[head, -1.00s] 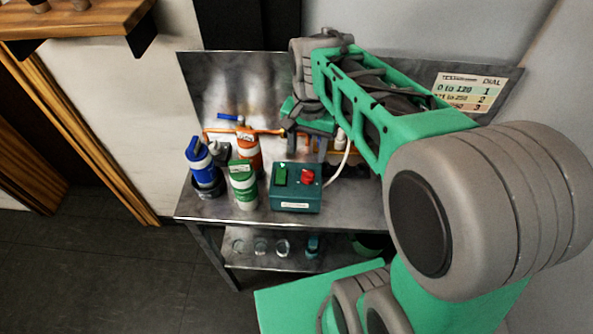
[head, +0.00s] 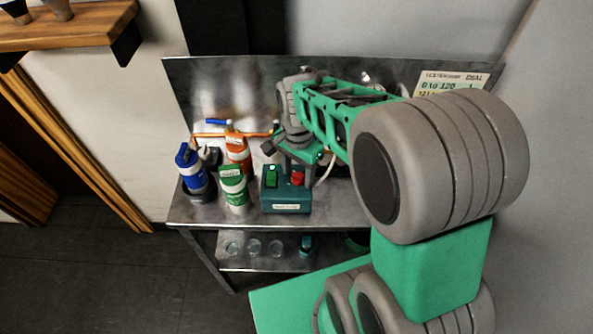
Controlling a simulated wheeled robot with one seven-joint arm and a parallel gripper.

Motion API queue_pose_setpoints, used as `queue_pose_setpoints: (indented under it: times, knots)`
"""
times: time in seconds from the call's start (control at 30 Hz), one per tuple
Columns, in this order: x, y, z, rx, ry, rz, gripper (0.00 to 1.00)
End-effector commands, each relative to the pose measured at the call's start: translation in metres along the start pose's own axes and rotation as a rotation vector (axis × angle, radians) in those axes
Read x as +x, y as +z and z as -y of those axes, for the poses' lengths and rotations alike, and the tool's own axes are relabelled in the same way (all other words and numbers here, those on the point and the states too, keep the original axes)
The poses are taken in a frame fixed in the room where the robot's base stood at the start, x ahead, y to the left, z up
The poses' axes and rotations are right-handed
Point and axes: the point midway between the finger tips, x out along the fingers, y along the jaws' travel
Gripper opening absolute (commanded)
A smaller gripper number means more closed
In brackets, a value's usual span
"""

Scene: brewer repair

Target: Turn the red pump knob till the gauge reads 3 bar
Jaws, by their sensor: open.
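A red knob (head: 298,179) sits on the top right of a dark green box (head: 286,202) on the steel bench. A green switch (head: 272,175) is beside it on the left. My gripper (head: 297,158) is open and empty, just behind and above the box, close to the red knob. I cannot tell whether it touches the knob. My arm comes in from the right and covers the bench behind it. No pressure gauge can be made out, so its reading cannot be told.
A blue bottle (head: 191,170), a green-and-white bottle (head: 234,188) and an orange bottle (head: 238,149) stand left of the box. An orange pipe with a blue handle (head: 217,122) runs behind them. A dial chart (head: 445,82) is on the back panel. Small cups stand on the lower shelf.

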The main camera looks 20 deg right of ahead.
Motion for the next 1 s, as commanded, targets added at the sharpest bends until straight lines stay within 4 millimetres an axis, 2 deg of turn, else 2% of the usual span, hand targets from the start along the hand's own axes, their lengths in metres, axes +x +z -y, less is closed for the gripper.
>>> queue_pose_setpoints:
  times: [0.07,0.7,0.9,1.0]
  knots:
    - [-0.0001,0.0000,0.0000,0.000,0.000,0.000,0.53]
    - [-0.0007,0.0000,0.0005,-0.001,-0.001,-0.001,0.01]
    - [-0.0006,0.0000,0.0008,-0.012,-0.002,-0.001,0.00]
    - [-0.0002,0.0000,0.0010,-0.087,-0.003,-0.001,0.00]
